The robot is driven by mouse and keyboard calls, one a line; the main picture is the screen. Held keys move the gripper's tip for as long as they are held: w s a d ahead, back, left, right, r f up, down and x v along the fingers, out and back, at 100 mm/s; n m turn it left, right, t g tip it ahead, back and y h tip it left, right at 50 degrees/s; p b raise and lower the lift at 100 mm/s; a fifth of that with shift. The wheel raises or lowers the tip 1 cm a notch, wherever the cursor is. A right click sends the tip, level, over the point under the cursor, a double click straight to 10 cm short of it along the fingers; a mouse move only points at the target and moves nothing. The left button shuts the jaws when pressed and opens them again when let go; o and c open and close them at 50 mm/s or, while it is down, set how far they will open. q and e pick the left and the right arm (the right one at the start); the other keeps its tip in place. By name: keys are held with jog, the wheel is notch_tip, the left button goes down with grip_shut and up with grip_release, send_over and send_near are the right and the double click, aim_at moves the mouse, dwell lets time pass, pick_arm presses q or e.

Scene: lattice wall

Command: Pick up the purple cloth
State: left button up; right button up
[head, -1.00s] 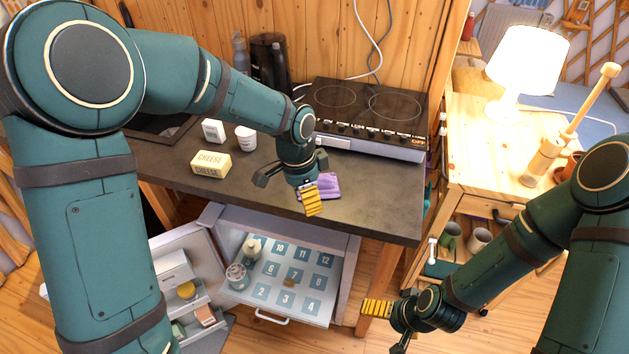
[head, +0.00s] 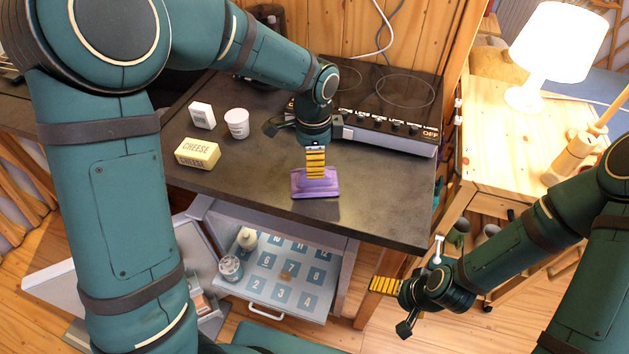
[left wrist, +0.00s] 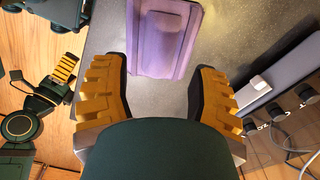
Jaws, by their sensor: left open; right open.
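The purple cloth (head: 316,187) lies folded flat on the dark countertop, in front of the hob. My left gripper (head: 315,176) is over the cloth's far part in the head view, fingers pointing down and covering some of it. In the left wrist view the cloth (left wrist: 163,38) lies beyond and between the two yellow fingers of the open left gripper (left wrist: 160,85), with nothing held between them. Whether the fingertips touch the counter cannot be told. My right gripper (head: 385,290) is open and empty, low at the right of the open drawer.
On the counter (head: 390,205) stand a cheese block (head: 197,153), a white cup (head: 237,123) and a small white box (head: 202,115). The hob (head: 385,105) is behind the cloth. An open drawer (head: 265,315) with numbered squares is below. The counter right of the cloth is clear.

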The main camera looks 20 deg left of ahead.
pick_arm(q)
notch_tip(320, 180, down, 6)
jog(key=shift+r+b, duration=0.15)
jog(key=shift+b, duration=0.6)
grip_shut()
